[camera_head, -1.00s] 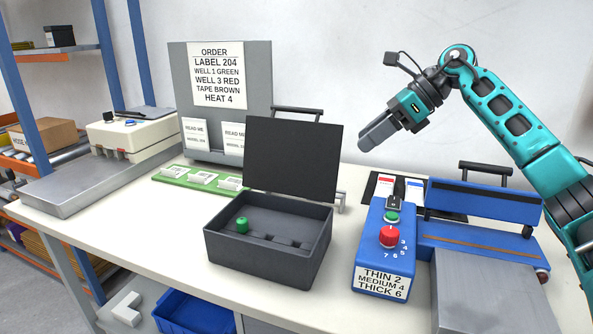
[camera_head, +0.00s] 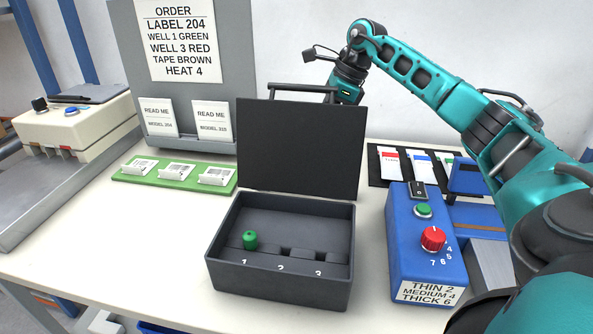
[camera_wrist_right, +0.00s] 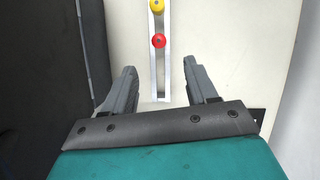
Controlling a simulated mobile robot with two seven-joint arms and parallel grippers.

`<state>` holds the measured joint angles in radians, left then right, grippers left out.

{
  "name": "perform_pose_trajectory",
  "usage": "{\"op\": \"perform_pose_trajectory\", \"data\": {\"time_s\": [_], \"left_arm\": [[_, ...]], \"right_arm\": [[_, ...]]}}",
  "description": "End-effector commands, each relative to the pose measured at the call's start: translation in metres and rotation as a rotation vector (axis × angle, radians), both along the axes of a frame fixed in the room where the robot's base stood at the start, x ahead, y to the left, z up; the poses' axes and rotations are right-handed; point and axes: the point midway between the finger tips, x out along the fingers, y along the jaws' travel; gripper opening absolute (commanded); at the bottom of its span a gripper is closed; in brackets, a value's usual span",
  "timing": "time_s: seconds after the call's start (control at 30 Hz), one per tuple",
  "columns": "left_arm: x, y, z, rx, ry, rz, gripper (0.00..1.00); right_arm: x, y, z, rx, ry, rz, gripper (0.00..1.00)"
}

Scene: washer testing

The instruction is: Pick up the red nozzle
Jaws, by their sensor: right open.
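The red nozzle (camera_wrist_right: 158,41) shows in the right wrist view as a small round red piece in a narrow metal rail (camera_wrist_right: 161,75). A yellow nozzle (camera_wrist_right: 157,6) sits behind it in the same rail. My right gripper (camera_wrist_right: 161,84) is open and empty, with its two fingers on either side of the rail's near end and the red nozzle a little beyond the fingertips. In the head view its fingers are hidden behind the raised lid of the dark case (camera_head: 281,288). My left gripper is not in view.
The case's open lid (camera_head: 300,148) stands upright in front of the right gripper. A green nozzle (camera_head: 250,240) is in well 1. A blue heat box (camera_head: 428,250) stands right of the case, and a green label strip (camera_head: 142,177) lies left.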

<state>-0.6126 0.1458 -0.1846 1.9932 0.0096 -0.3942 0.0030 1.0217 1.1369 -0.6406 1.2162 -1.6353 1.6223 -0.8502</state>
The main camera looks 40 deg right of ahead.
Motion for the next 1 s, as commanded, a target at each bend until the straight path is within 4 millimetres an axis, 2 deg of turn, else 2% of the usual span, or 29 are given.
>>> {"op": "perform_pose_trajectory", "data": {"time_s": [0.03,0.2,0.47,0.73,1.0], "left_arm": [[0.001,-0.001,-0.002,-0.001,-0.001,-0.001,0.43],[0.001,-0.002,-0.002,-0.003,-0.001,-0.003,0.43],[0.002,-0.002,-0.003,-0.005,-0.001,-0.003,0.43],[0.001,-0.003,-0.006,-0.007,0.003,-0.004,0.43],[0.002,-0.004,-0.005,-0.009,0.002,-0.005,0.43]], "right_arm": [[0.002,0.004,-0.012,0.000,0.005,0.002,0.57],[0.010,0.011,-0.037,0.002,0.002,0.001,0.57],[0.014,0.016,-0.052,0.001,0.001,0.001,0.57],[0.021,0.027,-0.088,0.002,0.002,0.001,0.57],[0.024,0.029,-0.095,0.000,0.000,0.001,0.57]]}}
